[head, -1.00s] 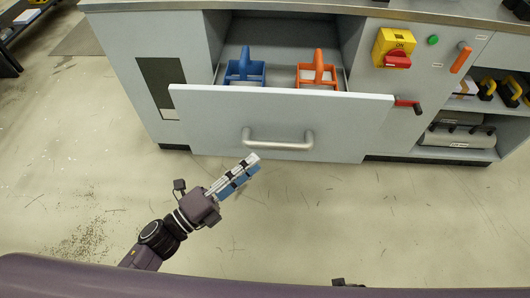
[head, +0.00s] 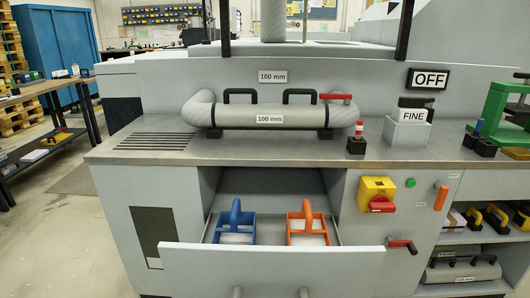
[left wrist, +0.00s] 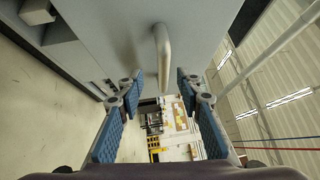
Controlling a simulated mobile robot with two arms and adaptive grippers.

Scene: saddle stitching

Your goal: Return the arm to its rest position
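My left gripper shows only in the left wrist view (left wrist: 160,92), with its two blue-padded fingers spread apart and nothing between them. The drawer's bar handle (left wrist: 162,55) is ahead of the fingers in that view, apart from them. In the head view neither of my arms shows. The grey drawer (head: 200,262) stands pulled out from the cabinet. It holds a blue handled carrier (head: 236,225) on the left and an orange handled carrier (head: 307,225) on the right. My right gripper is in neither view.
A yellow and red switch (head: 378,194) and a red lever (head: 401,245) stick out right of the drawer.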

